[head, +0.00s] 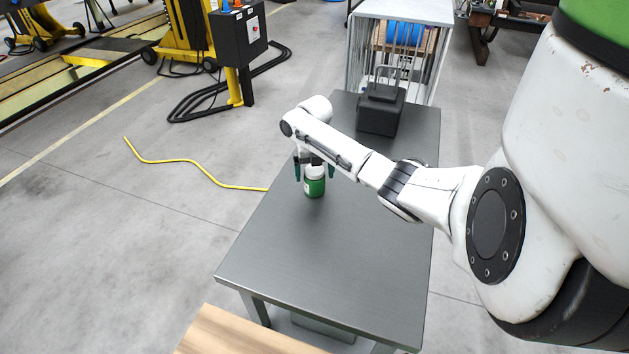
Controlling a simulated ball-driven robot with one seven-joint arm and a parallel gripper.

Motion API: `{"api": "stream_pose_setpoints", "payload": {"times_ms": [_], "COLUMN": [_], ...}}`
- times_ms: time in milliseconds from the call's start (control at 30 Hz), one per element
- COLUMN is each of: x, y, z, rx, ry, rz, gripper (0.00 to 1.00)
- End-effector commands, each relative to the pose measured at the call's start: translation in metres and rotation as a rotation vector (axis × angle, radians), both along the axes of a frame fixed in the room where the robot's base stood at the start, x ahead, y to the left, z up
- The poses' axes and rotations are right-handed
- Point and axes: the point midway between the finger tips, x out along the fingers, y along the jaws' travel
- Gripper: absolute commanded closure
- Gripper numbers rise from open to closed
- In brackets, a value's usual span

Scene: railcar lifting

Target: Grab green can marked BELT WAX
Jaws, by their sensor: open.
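The green can (315,188) stands upright on the grey metal table (330,255), near its left edge. It has a pale top, and its lettering is too small to read. My gripper (314,173) is directly above and around the can's upper part, pointing down. Its two dark fingers are apart, one on the left and one on the right of the can. I cannot tell whether either finger touches it. The can's upper part is partly hidden by my gripper and wrist.
A dark box with a handle (381,110) stands at the table's far end. A wire-sided cage (443,50) stands behind it. A yellow cable (195,162) lies on the floor at left. A wooden surface (240,335) is at the near edge. The table's near half is clear.

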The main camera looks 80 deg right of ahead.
Motion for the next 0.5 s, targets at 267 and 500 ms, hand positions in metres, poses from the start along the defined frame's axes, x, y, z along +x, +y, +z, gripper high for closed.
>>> {"api": "stream_pose_setpoints", "payload": {"times_ms": [267, 500], "x": [0.0000, -0.0001], "y": [0.0000, -0.0001], "z": [-0.0038, -0.0035], "rx": [-0.001, -0.001], "ry": [0.000, 0.000], "rz": [0.000, 0.000], "gripper": [0.03, 0.25]}}
